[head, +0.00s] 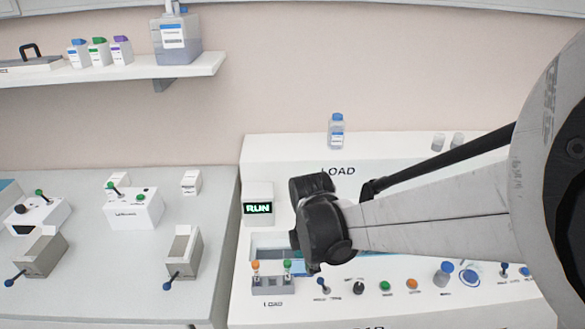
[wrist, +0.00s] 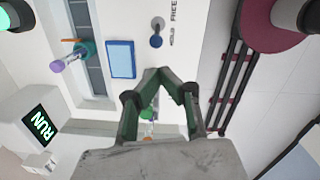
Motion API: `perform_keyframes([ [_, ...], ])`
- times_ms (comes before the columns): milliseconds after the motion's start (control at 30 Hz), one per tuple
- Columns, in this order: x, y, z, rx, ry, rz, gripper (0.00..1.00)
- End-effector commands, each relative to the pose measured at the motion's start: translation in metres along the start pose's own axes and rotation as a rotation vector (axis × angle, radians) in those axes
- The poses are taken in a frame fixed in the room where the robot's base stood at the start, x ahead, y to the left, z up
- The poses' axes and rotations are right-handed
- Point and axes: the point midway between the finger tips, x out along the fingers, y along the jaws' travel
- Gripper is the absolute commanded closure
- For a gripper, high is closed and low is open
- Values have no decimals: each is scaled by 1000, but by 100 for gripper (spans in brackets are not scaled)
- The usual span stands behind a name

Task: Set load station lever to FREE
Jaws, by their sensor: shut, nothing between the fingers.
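The load station (head: 285,150) is the white panel marked LOAD. Its blue-knobbed lever (head: 320,283) stands on the front strip with small lettering below it. In the wrist view the lever (wrist: 156,41) has its knob beside the HOLD word, and FREE is printed further up. My gripper (wrist: 167,74) is shut and empty, its fingertips together just below the lever knob in the wrist picture and apart from it there. In the head view my wrist hides the fingertips.
A capped bottle (head: 336,130) stands behind.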

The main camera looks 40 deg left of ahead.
Motion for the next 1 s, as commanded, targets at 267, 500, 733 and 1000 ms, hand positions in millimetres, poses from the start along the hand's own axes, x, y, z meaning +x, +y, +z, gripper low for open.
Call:
perform_keyframes([
  [267,46,2,0,0,0,0,100],
  [500,57,2,1,2,0,0,100],
  [733,56,2,1,2,0,0,100],
  [1000,55,2,-6,-10,22,5,100],
])
